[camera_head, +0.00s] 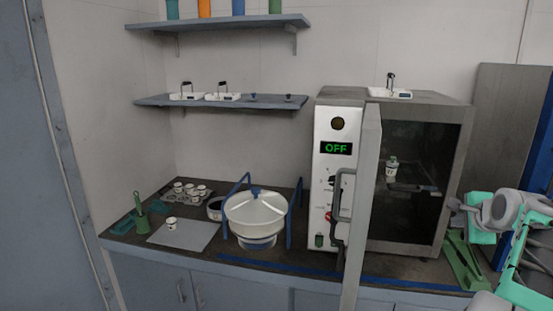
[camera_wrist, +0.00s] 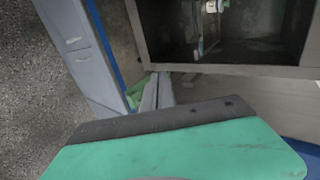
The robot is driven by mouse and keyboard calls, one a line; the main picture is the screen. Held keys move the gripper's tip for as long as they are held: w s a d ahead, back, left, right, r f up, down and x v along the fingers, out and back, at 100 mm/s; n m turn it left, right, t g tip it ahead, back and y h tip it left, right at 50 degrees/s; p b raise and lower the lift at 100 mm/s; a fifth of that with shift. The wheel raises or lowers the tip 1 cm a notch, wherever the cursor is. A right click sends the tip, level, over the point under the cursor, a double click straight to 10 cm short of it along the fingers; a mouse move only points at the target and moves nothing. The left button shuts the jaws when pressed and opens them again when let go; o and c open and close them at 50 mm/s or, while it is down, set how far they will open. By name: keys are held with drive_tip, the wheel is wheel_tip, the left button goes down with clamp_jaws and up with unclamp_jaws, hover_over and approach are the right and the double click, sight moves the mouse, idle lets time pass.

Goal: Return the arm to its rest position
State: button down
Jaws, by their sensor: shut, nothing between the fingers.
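My gripper (camera_head: 456,204) is at the right of the head view, at the end of my grey and teal arm. It is shut and empty, in front of the right side of the oven-like cabinet (camera_head: 340,110) and above a green stand (camera_head: 465,262). Grey fingers of my gripper also show in the wrist view (camera_wrist: 157,92), with a teal part of my arm filling the bottom of that view. The arm is bent, and part of it runs out of the head view at the right edge.
The cabinet door (camera_head: 362,200) stands open towards the front, and a small vessel (camera_head: 392,165) is inside. A sieve shaker (camera_head: 256,215) with a domed lid stands left of it. Small cups (camera_head: 171,223) and a green tool (camera_head: 141,215) sit farther left. Two shelves hang above.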

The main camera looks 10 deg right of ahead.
drive_tip(key=s+a+f+n+g+y, duration=0.2)
drive_tip(key=s+a+f+n+g, duration=0.15)
drive_tip(key=s+f+n, duration=0.5)
drive_tip(key=s+a+f+n+g+y, duration=0.1)
drive_tip(key=s+a+f+n+g, duration=0.35)
drive_tip(key=f, duration=0.65)
drive_tip(key=s+a+f+n+y, duration=0.1)
drive_tip(key=s+a+n, duration=0.1)
drive_tip(key=a, duration=0.8)
drive_tip(key=s+a+f+n, duration=0.1)
drive_tip(key=s+a+f, duration=0.1)
drive_tip(key=a, duration=0.7)
drive_tip(key=w+a+r+n+t, duration=0.1)
drive_tip(key=w+a+r+n, duration=0.1)
drive_tip(key=a, duration=0.7)
drive_tip(key=w+a+r+n, duration=0.2)
drive_tip(key=a+n, duration=0.3)
drive_tip(key=a, duration=0.4)
drive_tip(key=shift+w+r+t+y, duration=0.3)
drive_tip(key=shift+w+r+t, duration=0.05)
drive_tip(key=shift+r+t, duration=0.05)
